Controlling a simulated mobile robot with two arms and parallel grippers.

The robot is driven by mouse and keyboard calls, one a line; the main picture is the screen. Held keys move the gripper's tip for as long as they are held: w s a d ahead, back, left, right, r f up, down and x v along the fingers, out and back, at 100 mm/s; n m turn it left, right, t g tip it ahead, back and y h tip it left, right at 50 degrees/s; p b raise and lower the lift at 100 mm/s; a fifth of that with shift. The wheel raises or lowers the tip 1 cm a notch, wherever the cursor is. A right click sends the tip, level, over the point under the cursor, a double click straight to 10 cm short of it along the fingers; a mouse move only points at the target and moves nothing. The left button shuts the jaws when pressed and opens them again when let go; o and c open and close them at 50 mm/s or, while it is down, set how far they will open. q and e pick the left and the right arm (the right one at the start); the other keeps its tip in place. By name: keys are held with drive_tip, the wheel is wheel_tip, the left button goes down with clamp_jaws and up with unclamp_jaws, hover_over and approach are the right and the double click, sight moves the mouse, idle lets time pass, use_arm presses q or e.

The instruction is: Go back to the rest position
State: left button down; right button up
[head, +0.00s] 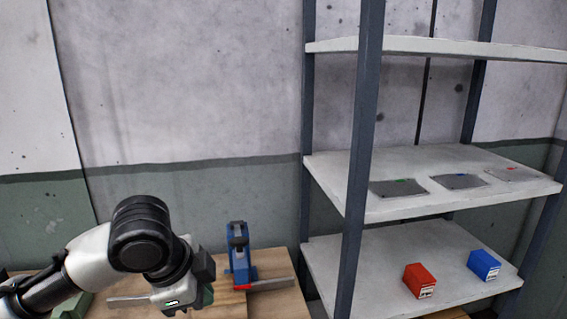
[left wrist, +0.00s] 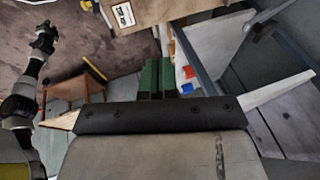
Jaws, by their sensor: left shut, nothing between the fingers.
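My left gripper (head: 190,295) is low in the head view, over the wooden table near the blue device. In the left wrist view its green fingers (left wrist: 157,78) are together with nothing between them. My left arm comes in from the lower left and is bent, with its black wrist joint above the gripper. In the left wrist view another arm, which looks like mine, stands at the left edge; its end is too small to read.
A blue device (head: 238,255) stands on the wooden table (head: 268,303), just right of my gripper. Right of it is a shelf unit (head: 325,165) with several levels. Its middle level holds three grey plates; the lower level holds a red box (head: 419,280) and a blue box (head: 484,264).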

use_arm(q)
drive_tip(key=s+d+f+n+h, duration=0.1)
drive_tip(key=s+d+f+n, duration=0.15)
drive_tip(key=f, duration=0.45)
drive_tip(key=s+d+f+n+h, duration=0.2)
drive_tip(key=s+f, duration=0.2)
drive_tip(key=f, duration=0.4)
drive_tip(key=s+a+f+n+y, duration=0.6)
drive_tip(key=s+a+f+n, duration=0.4)
drive_tip(key=s+a+f, duration=0.4)
wheel_tip(320, 180, down, 26)
drive_tip(key=s+d+g+b, duration=0.1)
drive_tip(key=s+d+b, duration=0.1)
drive_tip(key=s+a+f+g+b, duration=0.1)
drive_tip(key=s+a+f+b, duration=0.1)
drive_tip(key=s+f, duration=1.4)
wheel_tip(320, 180, down, 2)
drive_tip(key=shift+s+a+f+g, duration=0.15)
drive_tip(key=shift+a+f+g, duration=0.15)
drive_tip(key=shift+a, duration=0.15)
use_arm(e)
wheel_tip(320, 180, down, 4)
drive_tip(key=shift+w+f, duration=0.1)
